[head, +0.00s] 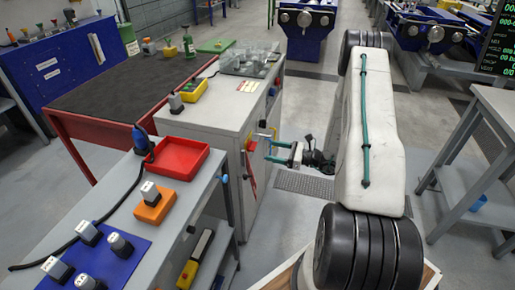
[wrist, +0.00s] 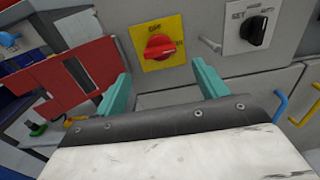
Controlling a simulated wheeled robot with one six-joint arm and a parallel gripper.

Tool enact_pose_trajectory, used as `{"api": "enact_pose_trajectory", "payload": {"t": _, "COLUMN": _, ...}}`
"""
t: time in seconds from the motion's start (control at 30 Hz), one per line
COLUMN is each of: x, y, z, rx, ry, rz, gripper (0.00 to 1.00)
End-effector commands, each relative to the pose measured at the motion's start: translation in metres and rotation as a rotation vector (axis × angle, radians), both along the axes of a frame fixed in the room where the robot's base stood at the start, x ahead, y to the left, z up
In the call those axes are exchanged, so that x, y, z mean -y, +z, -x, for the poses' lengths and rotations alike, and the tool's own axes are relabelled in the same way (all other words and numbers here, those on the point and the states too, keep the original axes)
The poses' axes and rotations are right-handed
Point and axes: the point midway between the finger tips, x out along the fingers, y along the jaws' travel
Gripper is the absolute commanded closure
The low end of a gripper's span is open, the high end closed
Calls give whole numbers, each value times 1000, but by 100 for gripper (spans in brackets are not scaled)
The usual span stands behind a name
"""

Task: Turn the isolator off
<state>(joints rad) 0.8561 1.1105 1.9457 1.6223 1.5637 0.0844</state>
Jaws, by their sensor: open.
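The isolator shows in the wrist view as a red rotary knob (wrist: 159,47) on a yellow plate (wrist: 178,29), on the grey cabinet front. Its handle lies roughly crosswise, slightly tilted; the lettering is too small to read surely. My gripper (wrist: 160,77) is open, its two teal fingers apart, with nothing between them. The knob lies ahead of the fingers, between their lines, and appears apart from them.
A black selector knob (wrist: 257,30) and a grey peg handle (wrist: 210,44) sit right of the isolator. A red panel (wrist: 70,80) is at left. Blue (wrist: 281,103) and yellow (wrist: 306,108) handles are lower right.

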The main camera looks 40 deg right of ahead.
Motion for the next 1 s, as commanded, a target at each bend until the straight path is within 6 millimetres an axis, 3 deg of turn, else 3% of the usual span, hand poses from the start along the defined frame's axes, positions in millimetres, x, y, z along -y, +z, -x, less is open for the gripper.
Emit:
{"api": "enact_pose_trajectory", "payload": {"t": 0.4, "x": -38, "y": 2, "z": -49, "rx": 3, "ry": 1, "rz": -3, "gripper": 28}}
{"api": "enact_pose_trajectory", "payload": {"t": 0.83, "x": -46, "y": 2, "z": -59, "rx": 2, "ry": -1, "rz": -3, "gripper": 28}}
{"api": "enact_pose_trajectory", "payload": {"t": 0.87, "x": -46, "y": 2, "z": -59, "rx": 2, "ry": -1, "rz": -3, "gripper": 34}}
{"api": "enact_pose_trajectory", "payload": {"t": 1.0, "x": -46, "y": 2, "z": -59, "rx": 2, "ry": -1, "rz": -3, "gripper": 72}}
